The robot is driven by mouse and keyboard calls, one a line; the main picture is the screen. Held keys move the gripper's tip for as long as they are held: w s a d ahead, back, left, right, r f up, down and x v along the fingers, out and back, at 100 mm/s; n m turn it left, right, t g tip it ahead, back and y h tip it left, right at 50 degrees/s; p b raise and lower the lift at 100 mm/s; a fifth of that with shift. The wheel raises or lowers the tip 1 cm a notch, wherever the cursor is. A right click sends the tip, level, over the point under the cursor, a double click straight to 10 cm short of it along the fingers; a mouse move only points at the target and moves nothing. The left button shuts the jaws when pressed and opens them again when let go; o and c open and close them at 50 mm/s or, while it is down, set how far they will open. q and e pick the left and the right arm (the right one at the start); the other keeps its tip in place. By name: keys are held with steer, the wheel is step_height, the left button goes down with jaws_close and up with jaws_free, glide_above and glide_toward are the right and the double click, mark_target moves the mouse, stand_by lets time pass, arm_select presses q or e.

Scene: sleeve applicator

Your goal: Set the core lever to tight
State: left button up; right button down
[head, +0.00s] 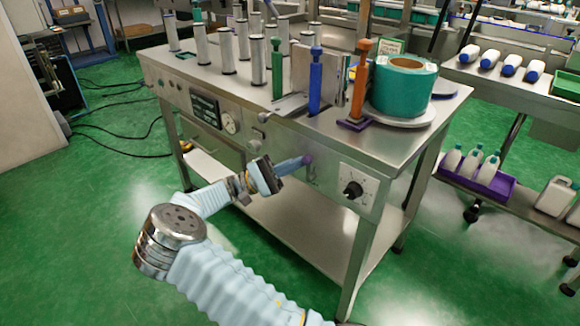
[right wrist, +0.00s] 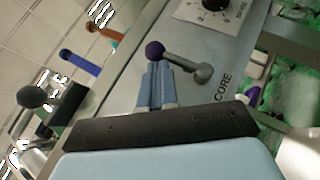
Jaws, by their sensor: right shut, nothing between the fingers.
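The core lever (right wrist: 180,62) is on the steel front panel of the machine. It has a grey arm, a round grey pivot and a dark purple ball knob (right wrist: 155,50), beside the printed word CORE. In the head view the purple knob (head: 307,159) shows small on the panel, left of the black dial. My right gripper (right wrist: 157,72) is shut and empty, its fingertips right at the knob; I cannot tell whether they touch it. In the head view my right gripper (head: 298,162) reaches the panel and partly hides the lever. My left gripper is out of view.
A black dial (head: 352,190) sits on a pale plate right of the lever. Blue (head: 315,80) and orange (head: 360,78) upright handles, metal cylinders and a teal roll (head: 404,85) stand on the tabletop above. A steel lower shelf (head: 300,228) lies below the panel.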

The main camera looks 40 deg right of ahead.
steer(key=shift+s+r+m+y, duration=0.15)
steer(key=shift+m+y, duration=0.35)
stand_by(0.3)
